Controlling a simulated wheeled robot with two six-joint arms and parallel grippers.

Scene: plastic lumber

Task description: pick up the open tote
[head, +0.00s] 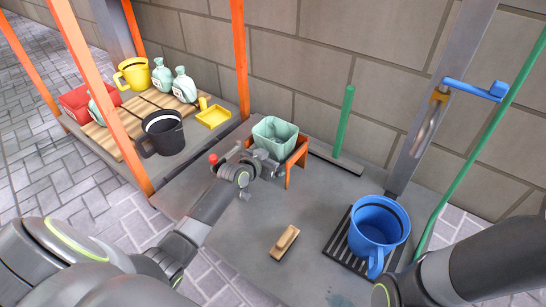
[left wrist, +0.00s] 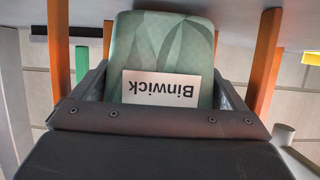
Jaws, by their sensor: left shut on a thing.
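The open tote (head: 274,128) is pale green with a leaf-like pattern and an open top. It is at the small orange stand (head: 298,158) near the back wall; I cannot tell whether it rests on the stand or is just above it. My left gripper (head: 264,156) is shut on its near side. In the left wrist view the tote (left wrist: 160,45) sits between the fingers of my left gripper (left wrist: 155,95), and its white label reads "Binwick" upside down. My right arm enters at the lower right, with its gripper out of view.
A blue mug-like jug (head: 377,222) stands on a black slatted mat (head: 340,245). A wooden brush (head: 285,243) lies on the grey floor slab. At left, a low shelf holds a black jug (head: 165,135), yellow jug (head: 133,74), bottles and a red bin (head: 75,103).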

